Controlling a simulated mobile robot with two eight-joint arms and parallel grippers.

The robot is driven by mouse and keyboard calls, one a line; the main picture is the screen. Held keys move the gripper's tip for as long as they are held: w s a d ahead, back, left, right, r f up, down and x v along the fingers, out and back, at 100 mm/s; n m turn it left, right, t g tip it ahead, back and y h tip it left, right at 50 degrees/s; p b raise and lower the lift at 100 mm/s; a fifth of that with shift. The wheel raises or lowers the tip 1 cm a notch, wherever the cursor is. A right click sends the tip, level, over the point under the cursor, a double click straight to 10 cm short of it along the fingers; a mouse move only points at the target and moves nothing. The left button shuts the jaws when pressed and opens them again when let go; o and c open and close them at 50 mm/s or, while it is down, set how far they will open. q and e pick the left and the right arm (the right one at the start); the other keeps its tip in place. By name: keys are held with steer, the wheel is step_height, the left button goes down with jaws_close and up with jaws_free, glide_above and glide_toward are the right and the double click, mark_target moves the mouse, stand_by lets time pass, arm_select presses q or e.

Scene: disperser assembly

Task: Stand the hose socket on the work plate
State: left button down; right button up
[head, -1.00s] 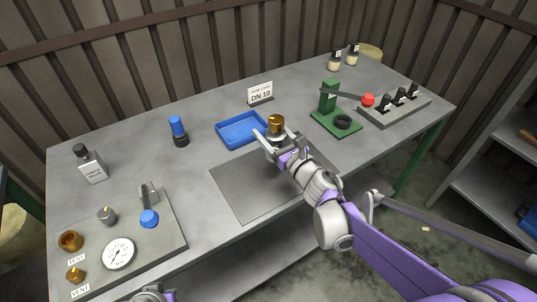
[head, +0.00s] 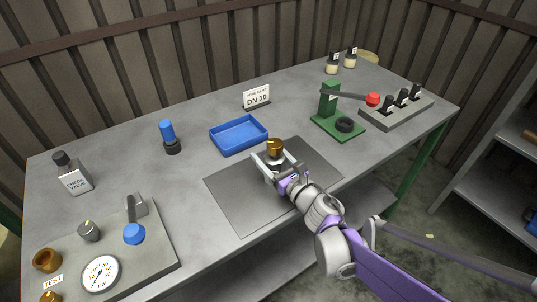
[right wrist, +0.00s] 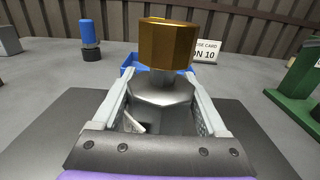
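The hose socket (head: 274,148) has a brass top over a grey collar and stays upright over the dark work plate (head: 240,210), near its back edge. My right gripper (head: 276,164) is around its grey collar, one finger on each side. In the right wrist view the brass top (right wrist: 167,45) rises above the fingertips, and the grey collar (right wrist: 160,92) sits between the fingers, seeming to touch both. The socket's lower end is hidden by the gripper, so I cannot tell whether it touches the plate. My left gripper is not in view.
A blue tray (head: 239,135) lies behind the plate, with a hose card (head: 257,97) beyond it. A blue-topped part (head: 168,136) stands to the left. A green press-like stand (head: 337,120) is to the right. A gauge panel (head: 150,255) fills the front left. The plate's front is clear.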

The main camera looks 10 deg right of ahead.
steer(key=o, duration=0.3)
steer(key=shift+r, duration=0.25)
steer(key=p+v, duration=0.1)
steer(key=v, duration=1.1)
